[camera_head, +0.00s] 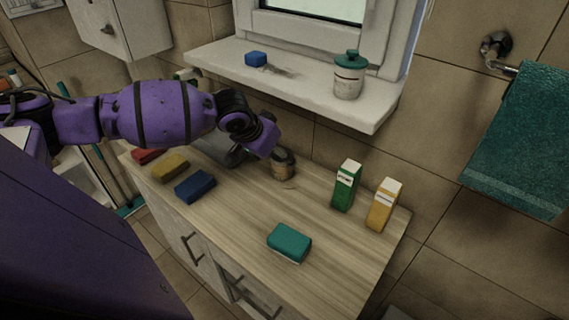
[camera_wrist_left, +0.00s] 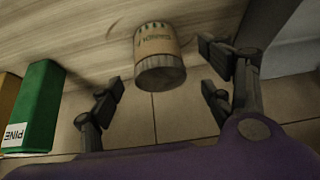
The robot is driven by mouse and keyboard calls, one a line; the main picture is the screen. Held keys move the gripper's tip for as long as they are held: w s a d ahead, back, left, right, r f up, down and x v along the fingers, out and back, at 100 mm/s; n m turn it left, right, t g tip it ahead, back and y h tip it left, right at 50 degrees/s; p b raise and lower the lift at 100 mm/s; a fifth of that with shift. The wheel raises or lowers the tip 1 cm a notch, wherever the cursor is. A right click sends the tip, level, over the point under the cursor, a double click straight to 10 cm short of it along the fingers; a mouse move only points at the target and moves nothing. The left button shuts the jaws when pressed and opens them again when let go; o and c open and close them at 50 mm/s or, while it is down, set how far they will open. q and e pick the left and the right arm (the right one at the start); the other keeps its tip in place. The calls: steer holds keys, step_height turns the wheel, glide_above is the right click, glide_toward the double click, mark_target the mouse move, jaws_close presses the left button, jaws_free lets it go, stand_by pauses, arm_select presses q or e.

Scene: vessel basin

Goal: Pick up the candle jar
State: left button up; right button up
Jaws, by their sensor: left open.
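A small jar with a brown paper-like label and a dark grey end, which I take for the candle jar (camera_head: 283,164), stands on the wooden counter near the wall. It also shows in the left wrist view (camera_wrist_left: 158,57), ahead of the fingers; its label is too blurred to read. My left gripper (camera_head: 264,137) is just above and to the left of the jar in the head view, its fingertips mostly hidden. In the left wrist view my gripper (camera_wrist_left: 161,92) is open and empty, with fingers on either side of the view below the jar. My right gripper is not in view.
Green (camera_head: 346,186) and yellow (camera_head: 384,205) cartons stand right of the jar. A teal block (camera_head: 289,243) lies in front; blue (camera_head: 195,186), yellow (camera_head: 170,168) and red (camera_head: 146,156) blocks lie left. The windowsill (camera_head: 300,82) holds a teal-lidded jar (camera_head: 349,77) and a blue block (camera_head: 256,59).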

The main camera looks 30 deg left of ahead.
arm_select(q)
steer(key=x, duration=0.4)
steer(key=shift+w+d, duration=0.1)
steer(key=shift+w+f, duration=0.2)
steer(key=shift+f, duration=0.05)
steer(key=c, duration=1.1)
steer(key=shift+c, duration=1.2)
steer(key=shift+r, duration=0.15)
steer(key=shift+c, duration=0.2)
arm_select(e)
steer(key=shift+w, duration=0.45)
